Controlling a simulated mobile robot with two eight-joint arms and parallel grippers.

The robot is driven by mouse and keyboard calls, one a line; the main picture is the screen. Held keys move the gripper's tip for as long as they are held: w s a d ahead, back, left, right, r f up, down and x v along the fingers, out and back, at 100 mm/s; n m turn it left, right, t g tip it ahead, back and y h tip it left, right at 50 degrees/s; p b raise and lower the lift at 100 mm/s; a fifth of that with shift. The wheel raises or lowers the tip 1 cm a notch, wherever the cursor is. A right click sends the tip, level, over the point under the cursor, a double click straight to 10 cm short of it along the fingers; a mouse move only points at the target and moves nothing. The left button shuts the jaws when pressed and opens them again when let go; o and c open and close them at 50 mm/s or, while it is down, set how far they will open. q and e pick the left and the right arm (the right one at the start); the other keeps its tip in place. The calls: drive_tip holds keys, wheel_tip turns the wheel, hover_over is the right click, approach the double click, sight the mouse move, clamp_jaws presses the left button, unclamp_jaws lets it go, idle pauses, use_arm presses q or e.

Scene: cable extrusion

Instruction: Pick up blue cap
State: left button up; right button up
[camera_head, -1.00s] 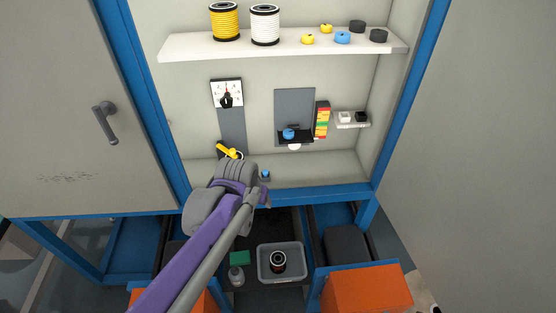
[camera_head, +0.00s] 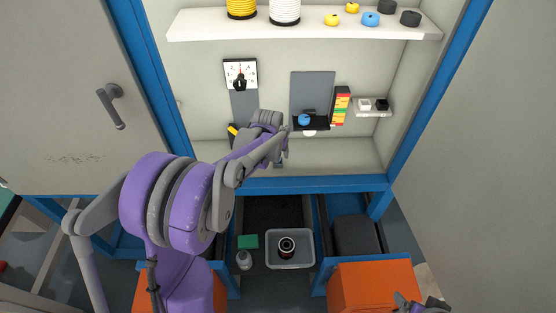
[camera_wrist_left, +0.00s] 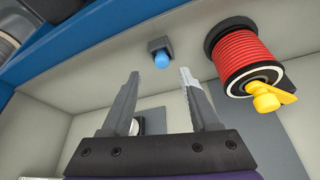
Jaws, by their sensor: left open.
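A round blue cap (camera_head: 370,19) lies on the upper shelf between yellow and black ones. Another blue cap-like piece (camera_head: 305,119) sits on the small black platform on the back wall. My left gripper (camera_head: 284,138) is inside the cabinet, just left of and below that platform. In the left wrist view its fingers (camera_wrist_left: 158,85) are apart with nothing held between them. A small blue knob on a dark mount (camera_wrist_left: 162,60) shows beyond the fingertips there. Part of my right gripper (camera_head: 424,304) shows at the bottom right; its jaws are unclear.
A red spool with a yellow handle (camera_wrist_left: 248,62) is close to the right finger in the wrist view. White (camera_head: 285,10) and yellow spools stand on the upper shelf (camera_head: 200,27). A grey bin (camera_head: 290,262) holds a dark spool below. The cabinet's blue front edge (camera_head: 310,184) lies under the left arm.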

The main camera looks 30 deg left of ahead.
sight(278, 157)
use_arm(q)
drive_tip(key=x, duration=0.4)
drive_tip(key=shift+a+f, duration=0.1)
drive_tip(key=shift+a, duration=0.05)
clamp_jaws()
